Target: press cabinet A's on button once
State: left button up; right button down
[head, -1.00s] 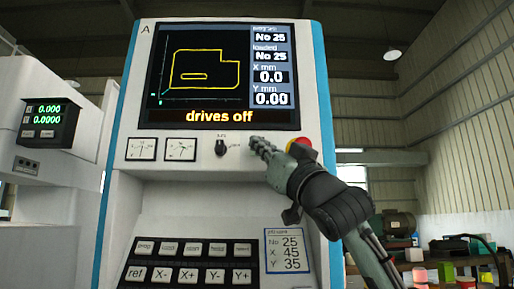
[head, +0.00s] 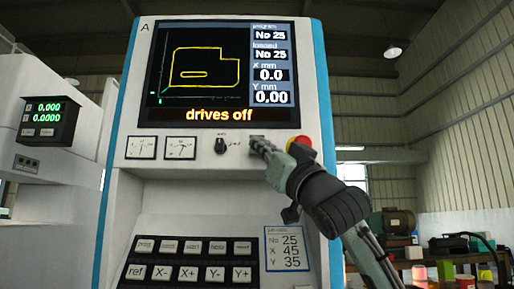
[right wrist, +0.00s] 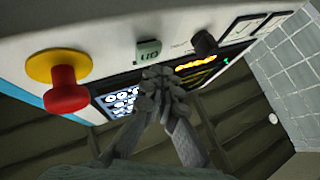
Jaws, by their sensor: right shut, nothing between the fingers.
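Cabinet A (head: 120,200) is a white cabinet with blue edges and the letter A at its top left. Its screen (head: 205,75) reads "drives off". The on button (right wrist: 148,51) is a small grey-green square whose lettering shows upside down in the right wrist view. In the head view the on button (head: 257,138) is partly hidden behind my right fingertips. My right gripper (head: 262,148) is shut and empty, its tips right by the button. In the right wrist view the fingertips (right wrist: 162,76) lie just below the button; I cannot tell whether they touch. My left gripper is not in view.
A red mushroom button on a yellow base (right wrist: 66,84) sits beside the on button, partly behind my gripper in the head view. A black rotary knob (head: 220,146) is on the other side. Below is a keypad (head: 188,260). Another machine (head: 45,125) stands left.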

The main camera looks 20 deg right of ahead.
jog(key=shift+w, duration=0.2)
dwell(0.5)
jog(key=shift+w+d, duration=0.15)
jog(key=shift+w, duration=0.1)
dwell(0.3)
jog(key=shift+w+d+p, duration=0.1)
jog(key=shift+w+p, duration=0.25)
jog(key=shift+p, duration=0.05)
dwell(0.6)
jog(key=shift+s+a, duration=0.25)
jog(key=shift+s, duration=0.5)
jog(key=shift+s, duration=0.1)
